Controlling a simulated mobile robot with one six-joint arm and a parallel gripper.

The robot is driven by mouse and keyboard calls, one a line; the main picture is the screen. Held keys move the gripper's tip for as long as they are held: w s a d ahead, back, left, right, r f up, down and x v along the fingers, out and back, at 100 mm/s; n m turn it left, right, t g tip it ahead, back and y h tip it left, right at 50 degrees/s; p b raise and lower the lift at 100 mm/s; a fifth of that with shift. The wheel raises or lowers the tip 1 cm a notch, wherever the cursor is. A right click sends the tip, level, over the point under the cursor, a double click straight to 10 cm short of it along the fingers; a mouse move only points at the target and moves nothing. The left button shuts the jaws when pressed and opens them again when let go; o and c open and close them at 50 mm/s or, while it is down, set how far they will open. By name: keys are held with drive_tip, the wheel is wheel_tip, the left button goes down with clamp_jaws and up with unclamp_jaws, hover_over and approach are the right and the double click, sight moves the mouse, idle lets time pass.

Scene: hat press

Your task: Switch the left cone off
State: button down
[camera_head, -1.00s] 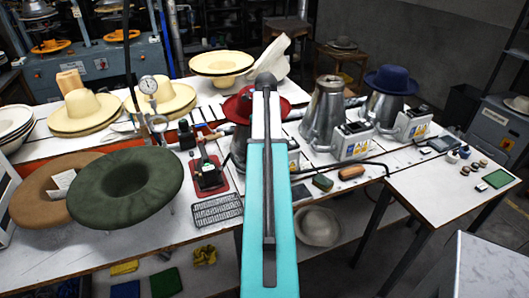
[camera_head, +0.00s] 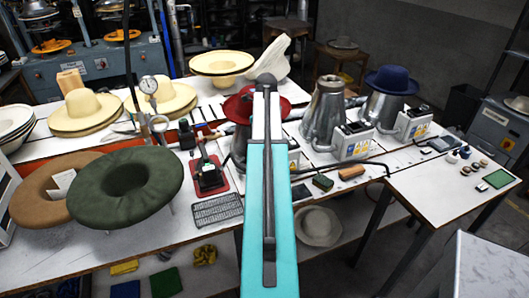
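Several metal cones stand in a row on the white table, each with a white control box at its front. The left cone (camera_head: 238,148) carries a red hat (camera_head: 239,107) and is largely hidden behind my turquoise arm. Only a narrow part of its control box (camera_head: 294,160) shows to the right of the arm, and its switch cannot be made out. The middle cone (camera_head: 322,115) is bare, with its control box (camera_head: 352,142) in clear view. The right cone (camera_head: 377,108) carries a blue hat (camera_head: 392,80); its box (camera_head: 413,124) also shows. My gripper is not visible.
A green hat (camera_head: 165,185) and a brown hat (camera_head: 35,200) lie at the left front. A brush (camera_head: 352,172) lies front right.

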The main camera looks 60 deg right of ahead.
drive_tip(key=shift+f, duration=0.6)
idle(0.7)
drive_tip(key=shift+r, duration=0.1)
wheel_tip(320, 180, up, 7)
drive_tip(key=p, duration=0.4)
idle(0.9)
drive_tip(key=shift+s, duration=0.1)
idle(0.4)
